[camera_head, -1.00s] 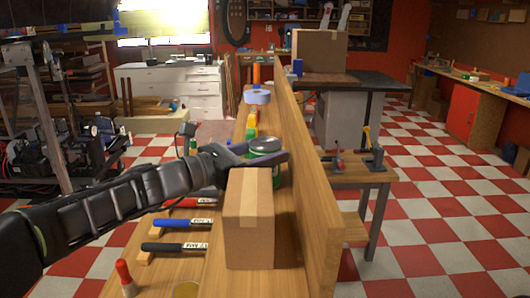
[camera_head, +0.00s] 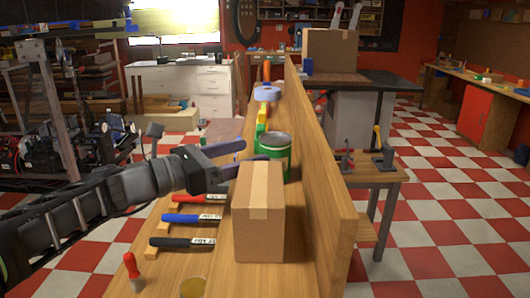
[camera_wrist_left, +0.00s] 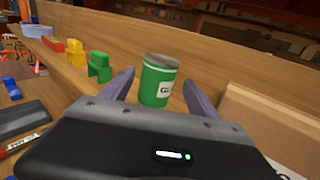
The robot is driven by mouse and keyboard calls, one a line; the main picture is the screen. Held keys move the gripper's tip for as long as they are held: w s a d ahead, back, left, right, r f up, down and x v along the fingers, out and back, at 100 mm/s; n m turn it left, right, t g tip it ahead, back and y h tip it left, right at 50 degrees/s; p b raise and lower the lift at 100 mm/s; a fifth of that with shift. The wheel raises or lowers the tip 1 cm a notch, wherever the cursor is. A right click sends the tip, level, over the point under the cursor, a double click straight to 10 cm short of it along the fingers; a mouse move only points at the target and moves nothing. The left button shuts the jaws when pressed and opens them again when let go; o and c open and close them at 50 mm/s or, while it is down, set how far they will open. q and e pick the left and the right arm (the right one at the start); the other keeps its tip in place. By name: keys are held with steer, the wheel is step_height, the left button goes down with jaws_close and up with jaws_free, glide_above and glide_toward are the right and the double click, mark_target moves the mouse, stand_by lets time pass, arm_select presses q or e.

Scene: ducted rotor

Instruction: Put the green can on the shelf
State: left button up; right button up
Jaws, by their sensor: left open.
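The green can (camera_head: 273,152) stands upright on the raised wooden shelf (camera_head: 226,254), behind the cardboard box and close to the upright wooden board. It also shows in the left wrist view (camera_wrist_left: 157,82), beyond my fingers and roughly between their tips. My left gripper (camera_head: 243,163) is open, its fingers pointing right at the near left side of the can. In the left wrist view the fingers (camera_wrist_left: 160,88) are spread, with the can apart from them as far as I can tell. My right gripper is not in view.
The cardboard box (camera_head: 258,222) stands just in front of the can. Green and yellow blocks (camera_wrist_left: 98,68) and a tape roll (camera_head: 266,93) lie farther along. The wooden board (camera_head: 325,190) walls off the right.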

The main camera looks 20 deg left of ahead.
arm_select(q)
steer(key=v, duration=0.4)
steer(key=shift+s+a, duration=0.15)
steer(key=shift+s, duration=0.05)
steer(key=shift+r, duration=0.1)
stand_by(0.5)
